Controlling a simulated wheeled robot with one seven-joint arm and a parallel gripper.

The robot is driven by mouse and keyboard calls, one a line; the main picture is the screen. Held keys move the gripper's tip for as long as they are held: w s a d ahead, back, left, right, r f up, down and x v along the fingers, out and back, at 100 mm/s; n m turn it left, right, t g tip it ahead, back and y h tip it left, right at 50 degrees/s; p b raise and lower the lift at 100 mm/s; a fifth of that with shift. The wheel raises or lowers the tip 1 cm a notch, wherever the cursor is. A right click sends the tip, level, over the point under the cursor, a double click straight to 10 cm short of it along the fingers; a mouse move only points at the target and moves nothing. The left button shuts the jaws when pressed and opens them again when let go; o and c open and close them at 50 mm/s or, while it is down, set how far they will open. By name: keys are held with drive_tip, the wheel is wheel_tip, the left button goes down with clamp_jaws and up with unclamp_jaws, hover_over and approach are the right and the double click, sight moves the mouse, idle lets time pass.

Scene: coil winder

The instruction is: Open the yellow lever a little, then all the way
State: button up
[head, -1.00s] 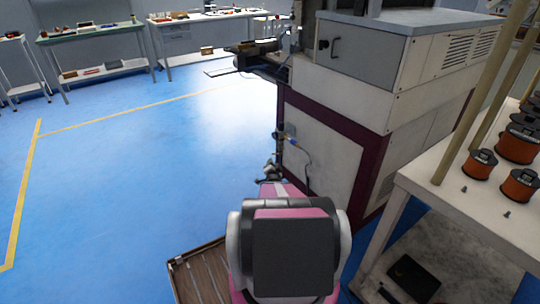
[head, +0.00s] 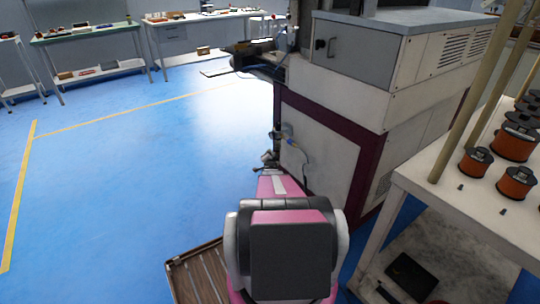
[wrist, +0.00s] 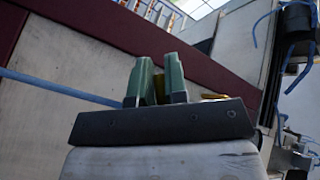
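The yellow lever (wrist: 215,97) shows only in part in the wrist view, just right of my right finger and low behind the fingers. More yellow shows in the narrow gap between the fingers. My gripper (wrist: 159,80) has two green fingers, upright in the picture and a little apart. I cannot tell whether they press on the lever or only stand around or in front of it. In the head view, my pink and grey arm reaches toward the lower side of the machine (head: 318,148), and the fingertips are too small to make out there.
A blue hose (wrist: 60,88) crosses left of the fingers in the wrist view. A table with orange coils (head: 474,162) stands close on the right. A slatted wooden pallet (head: 198,272) lies beside my arm. The blue floor on the left is clear.

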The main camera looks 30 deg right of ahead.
clamp_jaws()
drive_tip(key=shift+s+f+n+g+y, duration=0.15)
drive_tip(key=shift+f+n+g+y, duration=0.15)
drive_tip(key=shift+g, duration=0.3)
drive_tip(key=shift+s+f+n+g+y, duration=0.1)
drive_tip(key=shift+s+n+g+y, duration=0.1)
drive_tip(key=shift+n+g, duration=0.35)
drive_tip(key=shift+s+f+n+g+y, duration=0.15)
drive_tip(key=shift+n+g+y, duration=0.1)
drive_tip(key=shift+g, duration=0.4)
drive_tip(key=o, duration=0.6)
unclamp_jaws()
drive_tip(key=shift+d, duration=0.1)
